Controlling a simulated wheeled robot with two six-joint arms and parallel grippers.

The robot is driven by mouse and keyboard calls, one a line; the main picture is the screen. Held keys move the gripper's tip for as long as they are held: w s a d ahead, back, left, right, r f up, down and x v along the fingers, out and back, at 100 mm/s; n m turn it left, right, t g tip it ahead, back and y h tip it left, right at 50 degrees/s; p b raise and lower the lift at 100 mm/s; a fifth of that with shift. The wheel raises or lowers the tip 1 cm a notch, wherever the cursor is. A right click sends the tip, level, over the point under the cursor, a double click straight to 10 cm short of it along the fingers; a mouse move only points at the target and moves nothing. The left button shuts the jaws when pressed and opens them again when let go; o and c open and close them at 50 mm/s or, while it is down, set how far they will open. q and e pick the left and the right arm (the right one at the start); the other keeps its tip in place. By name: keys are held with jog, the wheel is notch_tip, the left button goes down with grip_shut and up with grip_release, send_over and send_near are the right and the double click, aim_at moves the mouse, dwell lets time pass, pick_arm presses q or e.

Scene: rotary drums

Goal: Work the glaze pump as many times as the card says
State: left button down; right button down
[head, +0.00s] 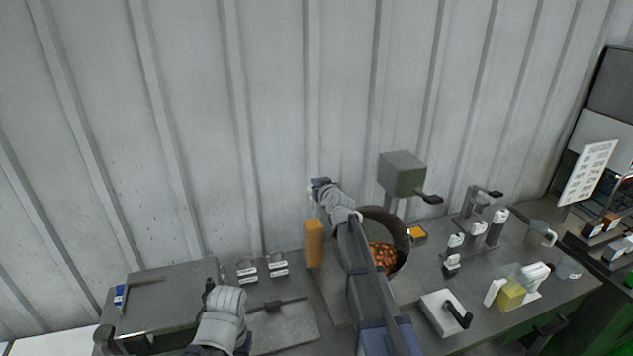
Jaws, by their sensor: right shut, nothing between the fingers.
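A white card (587,172) with rows of print stands tilted at the far right; its print is too small to read. A grey box with a dark lever (403,172) stands behind the drum (405,240), which holds brown-orange pieces. A smaller grey device with a dark handle (480,200) stands to its right. I cannot tell for sure which is the glaze pump. My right gripper (321,184) is shut and empty, raised left of the grey box and apart from it. My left gripper (211,289) is low at the left; its fingers are mostly hidden.
An orange block (314,243) stands left of the drum. Several small labelled white holders (247,270) sit on the bench at the left. White-topped bottles (496,227), a yellow container (510,294) and a white box with a black handle (446,312) stand at the right. A ribbed wall closes the back.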

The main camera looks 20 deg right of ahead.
jog(key=p+v, duration=0.1)
jog(key=v, duration=0.7)
jog(key=shift+s+p, duration=0.3)
jog(key=shift+a, duration=0.1)
dwell(4.0)
